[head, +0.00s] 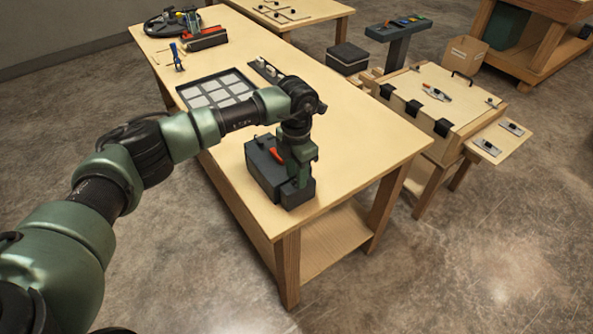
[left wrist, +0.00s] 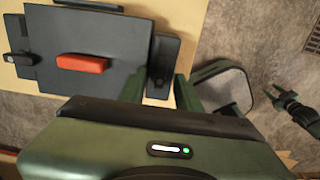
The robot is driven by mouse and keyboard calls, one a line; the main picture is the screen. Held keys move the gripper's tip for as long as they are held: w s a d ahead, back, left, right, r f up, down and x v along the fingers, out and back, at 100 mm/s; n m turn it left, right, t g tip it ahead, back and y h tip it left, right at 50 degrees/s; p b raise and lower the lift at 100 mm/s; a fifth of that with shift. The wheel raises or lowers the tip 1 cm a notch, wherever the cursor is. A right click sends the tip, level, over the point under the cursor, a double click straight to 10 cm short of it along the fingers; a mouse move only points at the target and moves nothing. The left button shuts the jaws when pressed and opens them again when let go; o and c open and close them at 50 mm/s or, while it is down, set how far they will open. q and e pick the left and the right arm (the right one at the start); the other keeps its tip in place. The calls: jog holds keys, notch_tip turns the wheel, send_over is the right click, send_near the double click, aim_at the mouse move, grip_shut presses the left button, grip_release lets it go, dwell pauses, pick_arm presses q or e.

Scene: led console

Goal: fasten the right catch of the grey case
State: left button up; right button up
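The grey case (head: 262,172) sits near the front end of the long wooden table, with a red handle (head: 276,154) on it. In the left wrist view the case (left wrist: 110,75) shows its red handle (left wrist: 82,63), a left catch (left wrist: 18,58) and a right catch (left wrist: 163,52). My left gripper (head: 298,182) points down at the right-catch end of the case. In the left wrist view its two green fingers (left wrist: 160,92) are apart, beside the lower part of the right catch; contact cannot be told. A small dark-green gripper (left wrist: 285,100), apparently my right one, shows over the floor; its opening is unclear.
A tray with pale squares (head: 215,90) lies farther back on the table. Red and black tools (head: 207,38) stand at the far end. The tabletop right of the case is clear. A wooden chest (head: 440,100) with black hinges stands to the right.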

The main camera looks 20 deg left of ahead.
pick_arm(q)
grip_shut()
jog(key=shift+f+n+b, duration=0.1)
jog(key=shift+n+b, duration=0.2)
jog(key=shift+n, duration=0.1)
jog(key=shift+n+b, duration=0.55)
jog(key=shift+n, duration=0.45)
jog(key=n+b, duration=0.1)
jog(key=n, duration=0.3)
jog(key=shift+w+a+n+b, duration=0.1)
jog(key=shift+n+b, duration=0.2)
jog(key=shift+b, duration=0.1)
jog(key=n+b, duration=0.1)
jog(key=n, duration=0.4)
jog(key=shift+a, duration=0.1)
jog(key=n+b, duration=0.1)
jog(key=n, duration=0.4)
jog(key=shift+a+n, duration=0.1)
jog(key=shift+n, duration=0.3)
